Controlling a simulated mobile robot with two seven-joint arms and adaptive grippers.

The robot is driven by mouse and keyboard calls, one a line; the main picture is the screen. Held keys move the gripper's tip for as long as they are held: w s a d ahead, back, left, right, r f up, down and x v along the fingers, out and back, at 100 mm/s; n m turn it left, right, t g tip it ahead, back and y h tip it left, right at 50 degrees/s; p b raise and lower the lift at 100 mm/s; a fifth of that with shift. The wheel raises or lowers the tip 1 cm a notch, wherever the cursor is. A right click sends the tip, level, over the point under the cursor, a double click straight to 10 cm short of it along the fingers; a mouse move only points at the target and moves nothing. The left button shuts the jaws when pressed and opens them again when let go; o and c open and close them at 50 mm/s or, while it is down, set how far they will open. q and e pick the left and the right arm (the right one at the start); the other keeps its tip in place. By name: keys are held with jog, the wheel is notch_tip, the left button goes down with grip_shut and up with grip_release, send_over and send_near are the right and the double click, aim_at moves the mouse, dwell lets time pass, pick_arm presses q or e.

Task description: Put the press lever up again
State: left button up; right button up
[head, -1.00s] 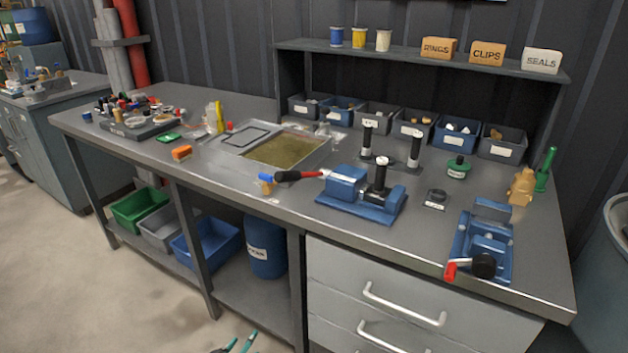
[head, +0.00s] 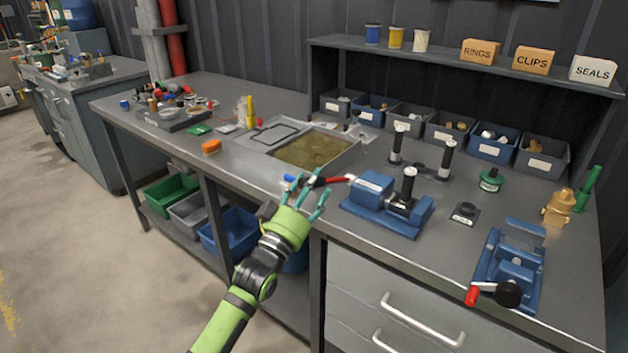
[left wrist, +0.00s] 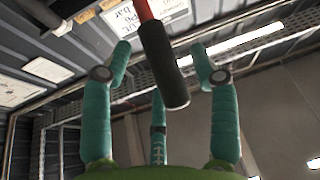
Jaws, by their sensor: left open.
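The press lever (head: 332,180) has a red shaft and a black grip. It sticks out roughly level to the left from the blue press (head: 372,188) on the bench. My left gripper (head: 303,192) is open and empty at the grip end, with its teal fingers spread. In the left wrist view the black grip (left wrist: 165,70) shows between the open fingers (left wrist: 160,85), with red shaft above it. I cannot tell whether any finger touches it. My right gripper is not in view.
A second blue device with a red-tipped crank (head: 510,270) stands at the bench's right end. A shallow tray (head: 312,150) lies behind the lever. A two-post black stand (head: 422,165) is behind the press. A small blue-topped item (head: 290,180) is partly hidden by my fingers.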

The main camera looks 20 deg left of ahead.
pick_arm(q)
jog(key=shift+w+d+r, duration=0.1)
jog(key=shift+w+r, duration=0.1)
jog(key=shift+w, duration=0.25)
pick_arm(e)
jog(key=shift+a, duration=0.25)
